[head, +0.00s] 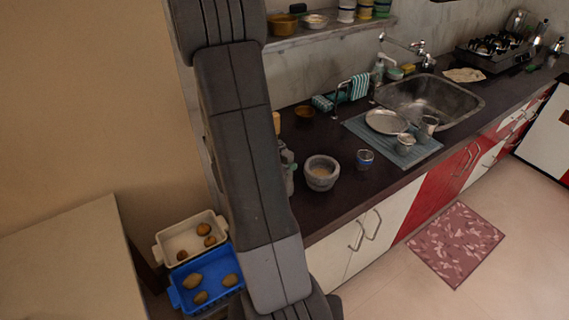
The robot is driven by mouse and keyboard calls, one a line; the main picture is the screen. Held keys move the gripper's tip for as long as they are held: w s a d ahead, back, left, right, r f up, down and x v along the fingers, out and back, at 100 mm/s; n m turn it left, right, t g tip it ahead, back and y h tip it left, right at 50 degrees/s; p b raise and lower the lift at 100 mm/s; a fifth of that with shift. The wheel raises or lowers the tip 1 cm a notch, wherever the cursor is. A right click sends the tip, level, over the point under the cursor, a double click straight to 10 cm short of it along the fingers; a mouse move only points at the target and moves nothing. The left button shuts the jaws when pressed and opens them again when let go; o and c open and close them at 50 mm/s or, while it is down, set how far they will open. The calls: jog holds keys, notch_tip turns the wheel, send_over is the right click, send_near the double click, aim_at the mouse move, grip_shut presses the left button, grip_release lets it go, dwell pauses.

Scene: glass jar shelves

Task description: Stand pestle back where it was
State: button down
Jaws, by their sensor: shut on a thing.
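A grey stone mortar (321,173) stands upright on the dark counter, just right of my arm, with something pale inside its bowl. I cannot pick out the pestle in the head view. My gripper is not visible; my large grey arm crosses the picture from top to bottom and hides part of the counter's left end. A greyish object (288,170) shows partly past the arm's right edge, left of the mortar, and I cannot tell what it is. A tan object (277,122) shows behind it, also partly hidden.
A blue crate (184,304) and white crate (164,253) sit low at left. The floor at right holds a mat (457,243).

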jog(key=shift+f+b, duration=1.9)
jog(key=shift+f, duration=1.45)
dwell(0.4)
jog(key=c, duration=1)
grip_release()
jog(key=shift+c, duration=0.2)
jog(key=shift+r, duration=0.1)
jog(key=p+v, duration=0.4)
jog(key=v, duration=0.4)
dwell(0.4)
